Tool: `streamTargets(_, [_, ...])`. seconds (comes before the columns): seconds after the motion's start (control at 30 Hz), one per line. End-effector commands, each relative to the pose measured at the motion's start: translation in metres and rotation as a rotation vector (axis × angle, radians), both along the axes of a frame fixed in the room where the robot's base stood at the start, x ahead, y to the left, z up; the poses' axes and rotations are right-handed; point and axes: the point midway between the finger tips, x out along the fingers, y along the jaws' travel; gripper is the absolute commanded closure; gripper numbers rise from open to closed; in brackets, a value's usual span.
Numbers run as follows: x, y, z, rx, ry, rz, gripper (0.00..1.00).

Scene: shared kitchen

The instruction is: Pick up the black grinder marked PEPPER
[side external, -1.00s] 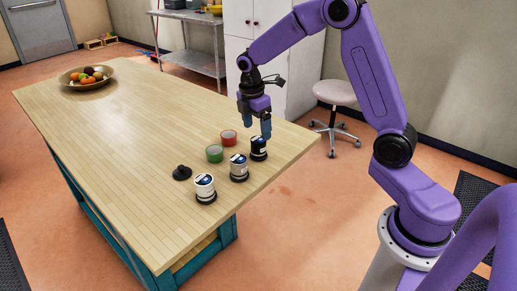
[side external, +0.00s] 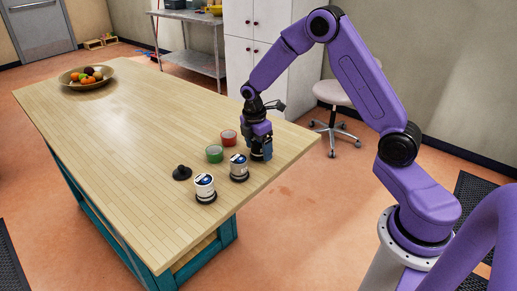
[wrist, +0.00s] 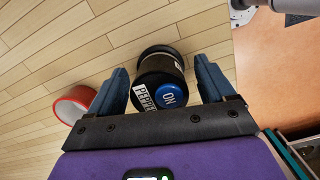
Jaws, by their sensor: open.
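The black grinder marked PEPPER (wrist: 160,75) stands between the two blue fingers of my gripper (wrist: 157,85) in the wrist view. Its top shows a blue ON patch and a white label reading PEPPER. The fingers are open, one on each side, with a small gap showing at the right finger. In the side view my gripper (side external: 261,153) is lowered at the table's right edge and hides most of the grinder.
Two white-and-black grinders (side external: 239,166) (side external: 204,188) stand to the left of my gripper. A fruit bowl (side external: 87,78) sits at the far end of the wooden table (side external: 130,125).

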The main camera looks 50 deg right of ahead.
Motion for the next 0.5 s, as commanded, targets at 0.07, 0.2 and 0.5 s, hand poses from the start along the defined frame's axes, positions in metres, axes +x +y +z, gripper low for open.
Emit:
streamTargets(0.07, [-0.0001, 0.0, 0.0002, 0.0, 0.0, 0.0, 0.31])
streamTargets(0.2, [-0.0001, 0.0, 0.0002, 0.0, 0.001, 0.0, 0.76])
streamTargets(0.5, [0.0003, 0.0001, 0.0012, 0.0, -0.001, 0.0, 0.89])
